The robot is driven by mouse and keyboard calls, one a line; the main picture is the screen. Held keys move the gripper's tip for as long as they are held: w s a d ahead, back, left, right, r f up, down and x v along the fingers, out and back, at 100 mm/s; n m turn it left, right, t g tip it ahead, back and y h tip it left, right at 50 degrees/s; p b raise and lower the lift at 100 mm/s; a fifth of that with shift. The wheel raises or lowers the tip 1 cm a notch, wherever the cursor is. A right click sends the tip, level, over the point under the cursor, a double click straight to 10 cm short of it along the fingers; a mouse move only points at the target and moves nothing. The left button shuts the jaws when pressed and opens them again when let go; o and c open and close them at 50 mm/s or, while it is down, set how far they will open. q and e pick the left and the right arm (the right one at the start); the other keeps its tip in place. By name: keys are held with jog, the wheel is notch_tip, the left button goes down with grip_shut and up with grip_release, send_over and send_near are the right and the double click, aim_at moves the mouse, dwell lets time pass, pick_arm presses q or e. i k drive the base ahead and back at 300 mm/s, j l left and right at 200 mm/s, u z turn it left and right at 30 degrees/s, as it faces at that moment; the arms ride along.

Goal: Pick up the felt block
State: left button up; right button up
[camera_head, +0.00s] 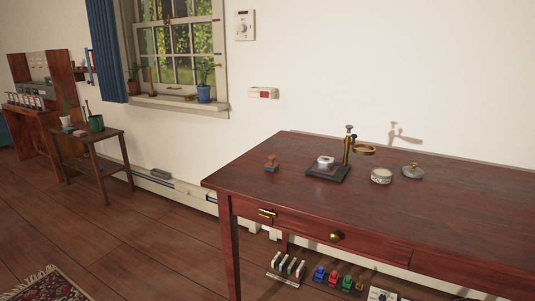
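I cannot pick out a felt block with certainty. A small reddish-brown stamp-like object (271,163) stands on the dark red wooden desk (460,205), near its left end. A small flat pinkish item (80,133) lies on the side table (105,137) at the left, too small to identify. Neither of my grippers is in view.
The desk also holds a brass magnifier stand (348,150), a round tin (381,176) and a domed lid (412,171). A green watering can (96,124) stands on the side table. Small coloured objects (338,280) sit below the desk. Floor at left is open.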

aim_at(272, 166)
jog(key=i+j+u, duration=0.1)
jog(key=i+u, duration=0.55)
jog(key=u, duration=0.15)
jog(key=i+u, duration=0.4)
jog(key=k+l, duration=0.05)
jog(key=k, duration=0.05)
